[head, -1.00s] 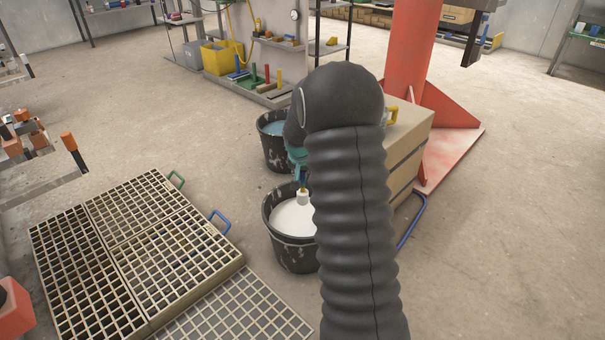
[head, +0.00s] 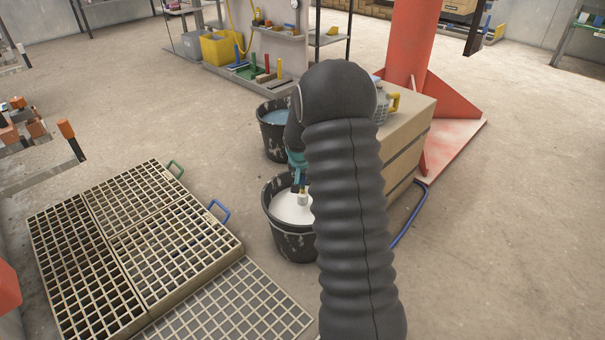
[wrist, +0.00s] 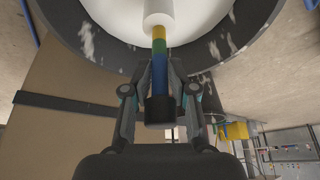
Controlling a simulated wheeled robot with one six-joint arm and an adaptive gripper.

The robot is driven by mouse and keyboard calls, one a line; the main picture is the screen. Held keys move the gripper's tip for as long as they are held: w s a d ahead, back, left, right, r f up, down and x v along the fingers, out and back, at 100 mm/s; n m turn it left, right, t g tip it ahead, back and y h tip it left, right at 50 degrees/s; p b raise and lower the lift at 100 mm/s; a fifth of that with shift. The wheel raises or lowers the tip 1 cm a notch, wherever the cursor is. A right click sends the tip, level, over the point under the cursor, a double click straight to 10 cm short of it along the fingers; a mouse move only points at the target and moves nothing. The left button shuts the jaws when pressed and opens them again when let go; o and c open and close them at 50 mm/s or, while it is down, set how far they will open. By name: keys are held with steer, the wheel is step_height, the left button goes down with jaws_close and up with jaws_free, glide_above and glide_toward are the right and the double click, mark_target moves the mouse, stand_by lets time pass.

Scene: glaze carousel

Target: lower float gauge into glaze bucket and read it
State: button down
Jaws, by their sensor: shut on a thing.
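The float gauge (wrist: 159,60) is a stem with yellow, green and blue bands, a black end and a white float. My gripper (wrist: 159,78) is shut on its stem in the wrist view. In the head view the white float (head: 302,199) shows below my gripper (head: 299,181), over the white glaze. The glaze bucket (head: 290,243) is black with pale splashes and holds white glaze (head: 287,208). I cannot tell whether the float touches the glaze. My arm hides the bucket's right side.
A second black bucket (head: 272,140) with blue liquid stands behind. A cardboard-coloured box (head: 412,130) stands close on the right, by a red column (head: 408,45). Floor grates (head: 170,262) with blue and green handles lie at left. Open floor lies beyond them.

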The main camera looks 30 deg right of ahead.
mark_target(302, 189)
steer(key=shift+f, duration=3.05)
steer(key=c, duration=0.8)
jaws_free()
steer(key=shift+c, duration=0.2)
steer(key=v, duration=1.2)
